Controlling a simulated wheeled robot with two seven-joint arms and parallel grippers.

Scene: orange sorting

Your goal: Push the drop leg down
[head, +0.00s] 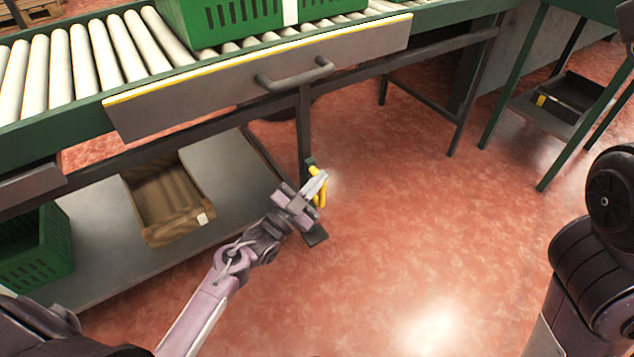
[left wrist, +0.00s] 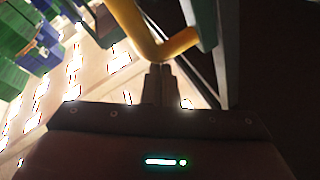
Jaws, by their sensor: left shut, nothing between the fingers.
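The drop leg (head: 305,132) is a dark upright post below the drawer-like panel with the handle. It has a yellow handle (head: 320,190) low on it and a dark foot plate (head: 315,237) at the floor. My left gripper (head: 322,180) is shut and empty, right at the yellow handle in the head view. In the left wrist view the shut fingers (left wrist: 159,84) point at the bend of the yellow handle (left wrist: 150,42), which lies just beyond their tips. I cannot tell whether they touch. My right gripper is not in view; only part of my right arm shows.
The grey panel (head: 230,90) with a dark handle (head: 295,76) hangs under the roller conveyor (head: 75,62). A wooden box (head: 165,200) and a green crate (head: 38,245) are on the lower shelf (head: 110,255).

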